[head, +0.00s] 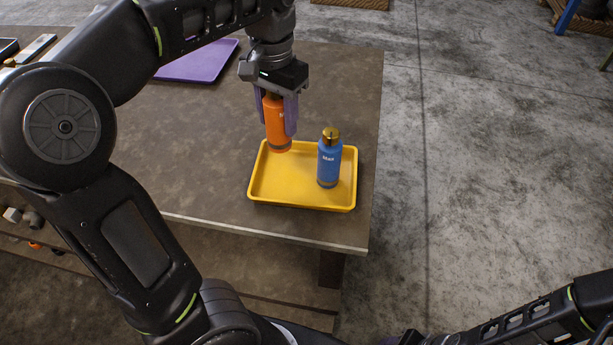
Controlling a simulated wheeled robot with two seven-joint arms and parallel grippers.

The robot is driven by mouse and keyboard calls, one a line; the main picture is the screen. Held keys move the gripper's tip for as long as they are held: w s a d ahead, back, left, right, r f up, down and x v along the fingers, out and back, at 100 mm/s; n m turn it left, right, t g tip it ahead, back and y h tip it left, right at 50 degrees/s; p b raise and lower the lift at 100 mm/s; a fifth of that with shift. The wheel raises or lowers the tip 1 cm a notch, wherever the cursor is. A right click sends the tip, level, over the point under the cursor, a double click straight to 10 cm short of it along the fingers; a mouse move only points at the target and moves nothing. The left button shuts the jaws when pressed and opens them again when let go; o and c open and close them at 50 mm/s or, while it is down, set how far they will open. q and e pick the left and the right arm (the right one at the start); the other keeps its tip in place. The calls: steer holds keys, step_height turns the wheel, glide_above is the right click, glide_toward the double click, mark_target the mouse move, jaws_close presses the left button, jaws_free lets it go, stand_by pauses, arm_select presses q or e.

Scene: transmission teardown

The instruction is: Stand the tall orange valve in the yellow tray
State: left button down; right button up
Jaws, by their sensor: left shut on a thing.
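The orange valve (276,127) is a tall bottle-shaped cylinder with a dark band near its base. My left gripper (276,112) is shut on its upper part from above and holds it roughly upright. The valve's lower end shows over the back left part of the yellow tray (270,197). I cannot tell whether it touches the tray floor. The top of the valve is hidden by the gripper. My right arm shows at the lower right, but its gripper cannot be made out.
A blue bottle-shaped valve (329,164) with a gold top stands in the right part of the yellow tray. The tray sits near the table's (205,160) front right corner. A purple tray (200,62) lies farther back. The tray's front left area is free.

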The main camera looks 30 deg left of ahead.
mark_target(281, 140)
arm_select(q)
steer(key=shift+d, duration=0.15)
steer(key=shift+f, duration=3.1)
steer(key=shift+f, duration=1.85)
steer(key=shift+f, duration=0.1)
steer(key=c, duration=0.7)
jaws_free()
steer(key=shift+f, duration=0.1)
